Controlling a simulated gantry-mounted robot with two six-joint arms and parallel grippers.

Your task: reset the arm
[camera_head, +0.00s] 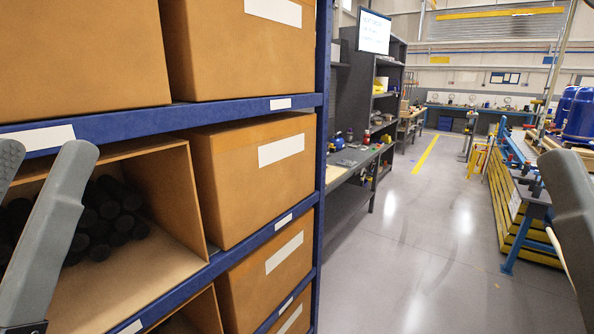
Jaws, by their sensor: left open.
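My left gripper (43,152) is at the lower left, with two grey fingers apart and nothing between them. It is in front of an open-fronted cardboard box (165,187) on the blue shelf rack. Several black cylindrical parts (118,212) lie stacked inside that box, partly hidden by the near finger. My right gripper (566,172) shows only as a grey finger at the right edge. The rest of it is out of frame, so its opening cannot be told.
The blue rack (321,110) with closed, labelled boxes (262,180) fills the left side. A grey workbench (350,162) stands beyond it. A yellow-and-blue frame (505,210) stands at right. The grey floor (430,250) between is clear.

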